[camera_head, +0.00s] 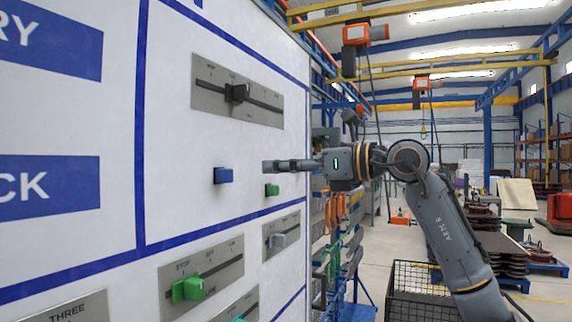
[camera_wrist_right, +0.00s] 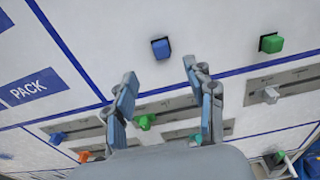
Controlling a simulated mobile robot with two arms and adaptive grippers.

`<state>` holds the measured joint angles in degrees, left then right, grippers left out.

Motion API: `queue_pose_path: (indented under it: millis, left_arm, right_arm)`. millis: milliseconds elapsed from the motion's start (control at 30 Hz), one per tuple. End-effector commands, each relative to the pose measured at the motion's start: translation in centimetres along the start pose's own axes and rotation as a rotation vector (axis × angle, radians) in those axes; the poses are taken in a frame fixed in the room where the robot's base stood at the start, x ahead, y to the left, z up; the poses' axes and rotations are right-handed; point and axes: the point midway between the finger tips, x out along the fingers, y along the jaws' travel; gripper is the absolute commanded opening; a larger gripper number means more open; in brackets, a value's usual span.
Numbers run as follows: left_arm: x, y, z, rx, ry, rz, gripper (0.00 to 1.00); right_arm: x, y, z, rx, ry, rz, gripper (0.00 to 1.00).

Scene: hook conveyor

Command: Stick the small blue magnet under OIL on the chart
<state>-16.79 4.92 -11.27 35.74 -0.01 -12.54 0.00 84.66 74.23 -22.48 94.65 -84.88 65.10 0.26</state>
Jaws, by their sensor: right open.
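The small blue magnet (camera_head: 223,175) sits on the white chart (camera_head: 180,130), left of a small green magnet (camera_head: 271,190). My right gripper (camera_head: 268,166) comes in from the right in the head view, its fingers pointing left toward the board near the blue magnet. In the right wrist view, the blue magnet (camera_wrist_right: 161,48) lies just beyond the open, empty fingertips (camera_wrist_right: 158,72), roughly in line with the gap between them. No OIL label is readable in either view. My left gripper is not in view.
Slider panels with knobs are mounted above (camera_head: 237,93) and below (camera_head: 200,278) the magnets. Blue labels stand at the left, one reading PACK (camera_wrist_right: 36,86). A black wire crate (camera_head: 420,280) stands right of the board, below my right arm.

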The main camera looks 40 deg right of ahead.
Motion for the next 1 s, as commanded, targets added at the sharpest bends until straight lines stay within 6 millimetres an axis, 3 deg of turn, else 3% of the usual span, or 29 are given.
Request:
queue_pose_path:
  millis: [200, 367, 500, 667, 1000]
  left_arm:
    - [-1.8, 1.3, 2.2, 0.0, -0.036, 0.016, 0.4]
    - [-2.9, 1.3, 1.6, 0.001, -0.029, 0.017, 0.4]
    - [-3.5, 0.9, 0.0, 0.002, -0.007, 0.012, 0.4]
    - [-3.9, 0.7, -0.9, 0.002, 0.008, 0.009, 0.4]
    - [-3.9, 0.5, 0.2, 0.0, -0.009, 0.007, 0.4]
  right_arm:
    - [4.6, 0.1, 0.3, 0.003, 0.003, 0.005, 0.55]
    - [7.6, 0.1, 0.3, 0.002, 0.002, 0.005, 0.55]
    - [9.7, 0.1, 0.2, 0.002, 0.002, 0.004, 0.55]
    - [11.0, 0.1, 0.1, 0.001, 0.0, 0.003, 0.55]
    - [11.4, 0.1, -0.1, 0.0, 0.001, 0.002, 0.55]
